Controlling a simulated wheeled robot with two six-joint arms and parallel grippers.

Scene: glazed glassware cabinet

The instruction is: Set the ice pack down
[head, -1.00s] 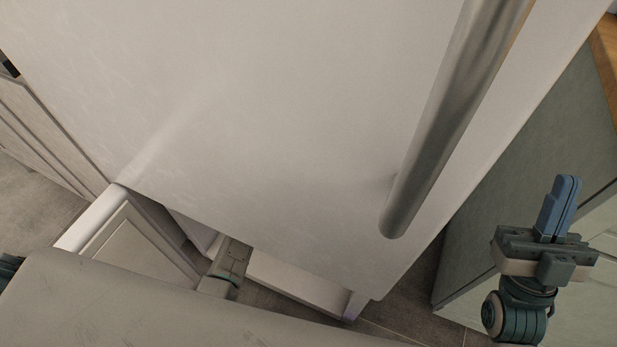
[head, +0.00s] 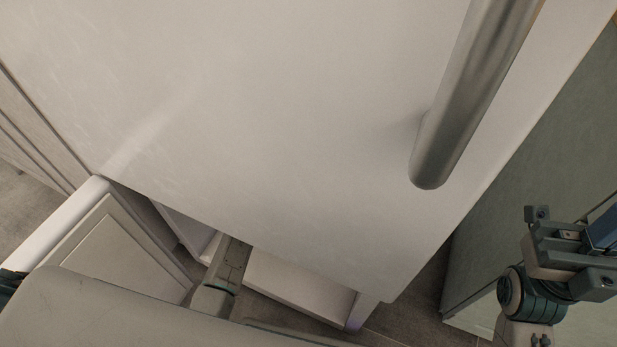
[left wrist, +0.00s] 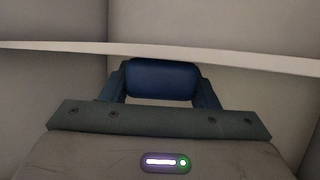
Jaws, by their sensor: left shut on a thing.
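The ice pack (left wrist: 162,80) is a dark blue rounded block in the left wrist view. My left gripper (left wrist: 162,88) is shut on it, one finger at each side. The pack is in front of a pale horizontal edge, inside a pale-walled space; I cannot tell whether it touches a surface. In the head view the left arm reaches under the large white door, which hides the left gripper and pack. My right gripper (head: 602,235) is at the right edge of the head view, its blue fingers cut off by the frame.
A large white door or panel (head: 250,120) with a thick metal handle (head: 460,100) fills the head view. Below it are a pale open compartment (head: 300,285) and a panelled door (head: 110,255) at the left. A grey-green cabinet side (head: 530,150) stands near my right gripper.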

